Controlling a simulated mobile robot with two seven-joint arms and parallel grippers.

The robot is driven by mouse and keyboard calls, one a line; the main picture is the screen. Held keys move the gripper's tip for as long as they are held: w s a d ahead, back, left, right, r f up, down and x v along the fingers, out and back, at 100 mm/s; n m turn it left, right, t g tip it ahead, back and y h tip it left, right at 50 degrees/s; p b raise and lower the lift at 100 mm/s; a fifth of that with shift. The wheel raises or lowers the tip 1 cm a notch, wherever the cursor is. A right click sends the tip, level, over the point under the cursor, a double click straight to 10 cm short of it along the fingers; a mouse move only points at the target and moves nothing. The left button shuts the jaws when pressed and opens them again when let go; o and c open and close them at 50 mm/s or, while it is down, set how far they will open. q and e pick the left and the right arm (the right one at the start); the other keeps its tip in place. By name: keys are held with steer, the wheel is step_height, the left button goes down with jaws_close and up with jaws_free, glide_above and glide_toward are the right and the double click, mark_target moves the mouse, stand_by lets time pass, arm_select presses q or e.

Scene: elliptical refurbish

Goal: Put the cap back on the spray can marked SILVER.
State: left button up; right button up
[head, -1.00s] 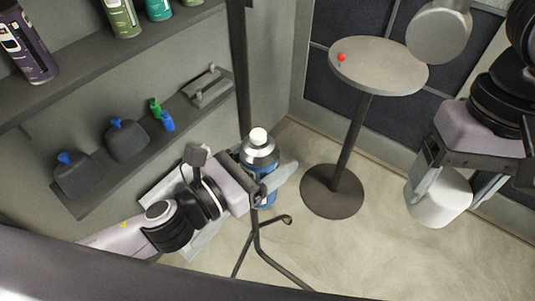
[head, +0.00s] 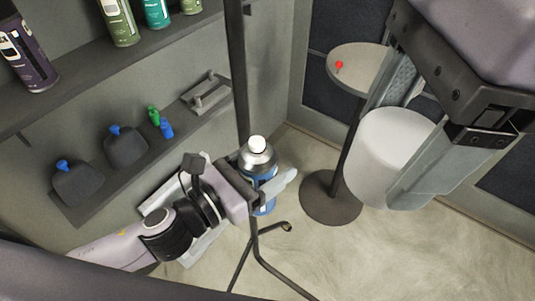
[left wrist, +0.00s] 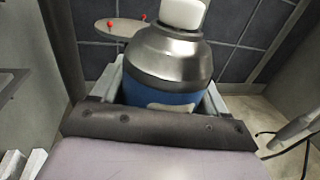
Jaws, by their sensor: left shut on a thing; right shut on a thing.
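My left gripper (head: 266,190) is shut on a blue spray can (head: 262,200) with a silver shoulder and a white nozzle on top. The can stands roughly upright and uncapped in the jaws. It also shows in the left wrist view (left wrist: 170,62), between the fingers; its marking cannot be read. My right gripper (head: 392,150) is shut on a light grey-white cap (head: 385,155), large in the head view, to the right of the can and apart from it. The cap's opening is not visible.
A round table (head: 352,66) on a single post stands behind, with a small red thing (head: 339,65) on it. A shelf (head: 135,150) at left holds dark blue-topped bottles (head: 125,142) and a grey rack (head: 207,92). A thin dark stand (head: 258,250) rises beside the can.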

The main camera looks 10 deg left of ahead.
mark_target(255, 139)
steer(key=w+a+f+m, duration=0.2)
steer(key=w+a+m, duration=0.1)
steer(key=w+a, duration=0.1)
steer(key=w+a+f+m, duration=0.2)
steer(key=w+a+m, duration=0.1)
steer(key=w+a, duration=0.1)
steer(key=w+a+f+m+t, duration=0.1)
steer(key=w+a+f+m, duration=0.2)
steer(key=w+a, duration=0.1)
steer(key=shift+a+f+m, duration=0.1)
steer(key=shift+a+m, duration=0.2)
steer(key=shift+a, duration=0.35)
steer(key=shift+f, duration=2)
steer(key=shift+f, duration=0.9)
steer(key=shift+f, duration=0.7)
steer(key=o, duration=1)
steer(key=shift+r, duration=0.15)
